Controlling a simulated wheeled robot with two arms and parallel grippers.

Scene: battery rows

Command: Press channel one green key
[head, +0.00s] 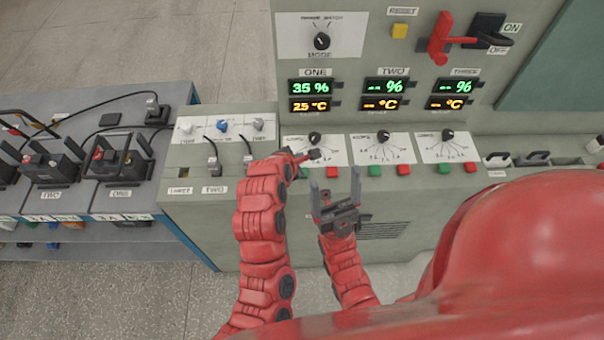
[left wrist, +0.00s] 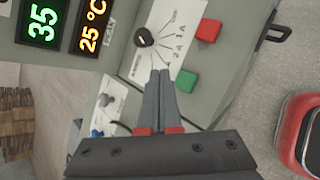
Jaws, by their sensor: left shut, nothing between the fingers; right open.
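The channel one green key (left wrist: 186,81) is a small square block on the panel's lower edge in the left wrist view. In the head view my left gripper largely covers that spot. The channel one red key (head: 332,172) sits beside it and also shows in the left wrist view (left wrist: 208,30). My left gripper (head: 314,155) is shut and empty, its tips (left wrist: 160,74) over the channel one dial plate, just beside the green key in the picture. I cannot tell whether they touch anything. My right gripper (head: 336,190) is open and empty, lower, in front of the console.
The channel one dial knob (head: 314,136) is close to my left fingertips. Channel two's green key (head: 375,170) and channel three's green key (head: 443,168) lie to the right. The channel one display (head: 311,87) reads 35 %. A battery rack (head: 100,205) stands at left.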

